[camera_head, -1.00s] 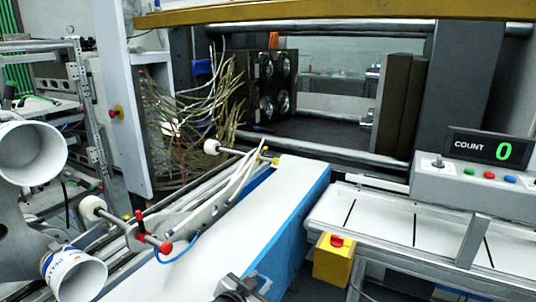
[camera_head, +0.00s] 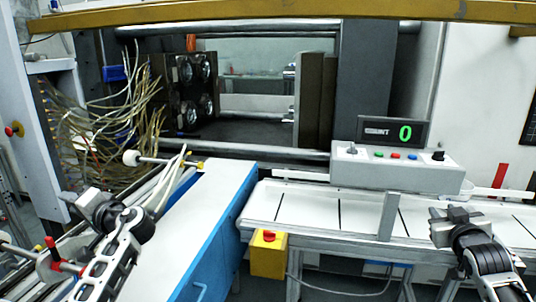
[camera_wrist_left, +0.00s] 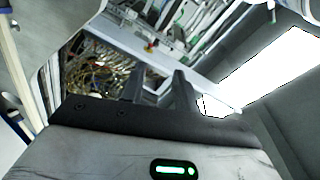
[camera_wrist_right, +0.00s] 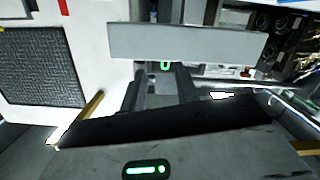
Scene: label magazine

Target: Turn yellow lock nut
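A small yellow piece (camera_head: 201,164), perhaps the lock nut, sits at the right end of a thin rod with a white knob, beside the white conveyor. It is too small to make out its shape. My left gripper (camera_head: 88,203) is at the lower left, left of and nearer than that piece, and apart from it. Its two fingers stand apart and empty in the left wrist view (camera_wrist_left: 158,78). My right gripper (camera_head: 452,218) is over the right-hand belt, far from the yellow piece. Its fingers stand apart and empty in the right wrist view (camera_wrist_right: 160,72).
A white-topped conveyor with blue sides (camera_head: 222,225) runs up the middle. A red-tipped rod (camera_head: 62,267) lies near my left arm. A yellow box with a red button (camera_head: 268,255) stands low. A counter (camera_head: 395,132) reads 0. Loose wires (camera_head: 110,125) hang at the left.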

